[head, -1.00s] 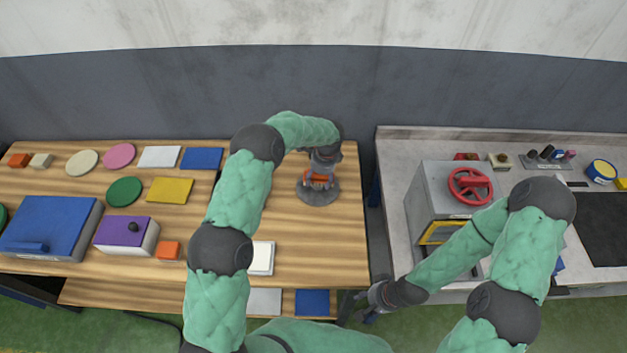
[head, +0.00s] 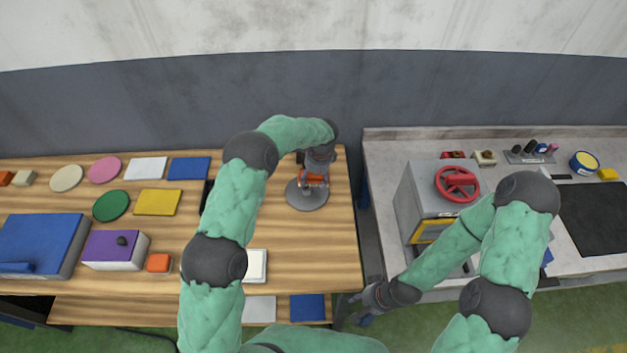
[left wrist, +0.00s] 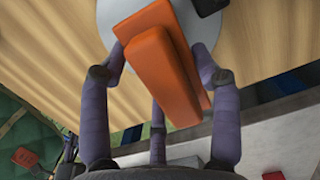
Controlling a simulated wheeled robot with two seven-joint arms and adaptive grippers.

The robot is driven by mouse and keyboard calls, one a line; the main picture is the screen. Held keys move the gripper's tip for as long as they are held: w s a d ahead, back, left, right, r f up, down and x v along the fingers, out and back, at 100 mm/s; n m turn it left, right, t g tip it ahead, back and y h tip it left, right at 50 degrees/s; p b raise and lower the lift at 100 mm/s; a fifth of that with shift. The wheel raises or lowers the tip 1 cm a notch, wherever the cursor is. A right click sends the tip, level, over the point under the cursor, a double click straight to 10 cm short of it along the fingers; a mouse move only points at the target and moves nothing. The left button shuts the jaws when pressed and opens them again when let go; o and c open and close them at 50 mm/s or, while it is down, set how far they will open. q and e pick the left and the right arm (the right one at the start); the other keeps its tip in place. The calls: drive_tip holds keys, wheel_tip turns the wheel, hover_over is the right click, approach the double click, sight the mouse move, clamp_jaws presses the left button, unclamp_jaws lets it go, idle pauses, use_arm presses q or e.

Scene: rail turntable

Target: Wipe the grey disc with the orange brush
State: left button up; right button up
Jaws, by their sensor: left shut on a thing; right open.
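The grey disc (head: 304,199) lies on the wooden table near its right edge. My left gripper (head: 314,177) is directly above the disc, pointing down, and is shut on the orange brush (head: 312,178). In the left wrist view the orange brush (left wrist: 158,70) sits between the purple fingers (left wrist: 160,85), with the pale grey disc (left wrist: 200,30) behind it. Whether the brush touches the disc cannot be told. My right gripper (head: 368,300) is open and empty, low in front of the gap between the table and the counter.
On the wooden table (head: 330,255) stand a blue box (head: 40,240), a purple-topped box (head: 112,250), an orange block (head: 159,262) and several flat coloured pieces. The right counter holds a grey box with a red wheel (head: 457,183). Bare wood lies right of the disc.

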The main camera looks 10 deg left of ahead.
use_arm(q)
drive_tip(key=shift+r+p, duration=1.4)
drive_tip(key=shift+r, duration=1.7)
drive_tip(key=shift+s+f, duration=0.1)
drive_tip(key=shift+f, duration=0.05)
